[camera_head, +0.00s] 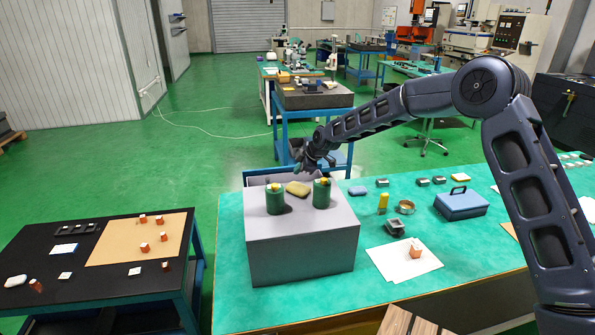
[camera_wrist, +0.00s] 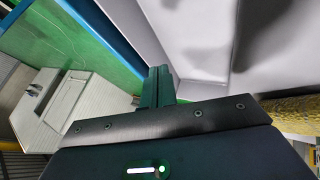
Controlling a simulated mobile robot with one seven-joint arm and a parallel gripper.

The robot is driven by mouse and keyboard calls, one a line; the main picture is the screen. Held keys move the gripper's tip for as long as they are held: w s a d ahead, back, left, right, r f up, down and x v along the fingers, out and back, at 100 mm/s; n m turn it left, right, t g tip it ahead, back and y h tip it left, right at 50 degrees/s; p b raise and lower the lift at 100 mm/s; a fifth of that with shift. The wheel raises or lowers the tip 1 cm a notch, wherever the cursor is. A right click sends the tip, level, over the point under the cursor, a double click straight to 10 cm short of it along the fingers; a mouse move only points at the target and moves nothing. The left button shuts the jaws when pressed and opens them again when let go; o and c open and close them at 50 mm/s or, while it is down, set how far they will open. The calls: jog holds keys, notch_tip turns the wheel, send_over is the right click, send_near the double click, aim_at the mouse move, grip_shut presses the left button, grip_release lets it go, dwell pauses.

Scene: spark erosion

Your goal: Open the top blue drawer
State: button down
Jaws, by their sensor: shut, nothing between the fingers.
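A grey box-shaped unit (camera_head: 300,246) stands on the green-topped table. My gripper (camera_head: 303,167) is by the unit's back edge, partly hidden by my own wrist. In the wrist view its fingers (camera_wrist: 156,86) are together and empty, beside a pale grey surface (camera_wrist: 185,35). I cannot tell whether they touch it.
A black table (camera_head: 60,272) stands at left. A blue-framed bench (camera_head: 314,97) stands behind; green floor (camera_head: 190,150) is open at left.

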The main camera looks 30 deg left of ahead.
aim_at(290, 170)
jog(key=x, duration=0.8)
jog(key=shift+w+a, duration=1.55)
jog(key=shift+w, duration=0.05)
jog(key=shift+r, duration=0.1)
jog(key=v, duration=1)
jog(key=shift+d, duration=0.1)
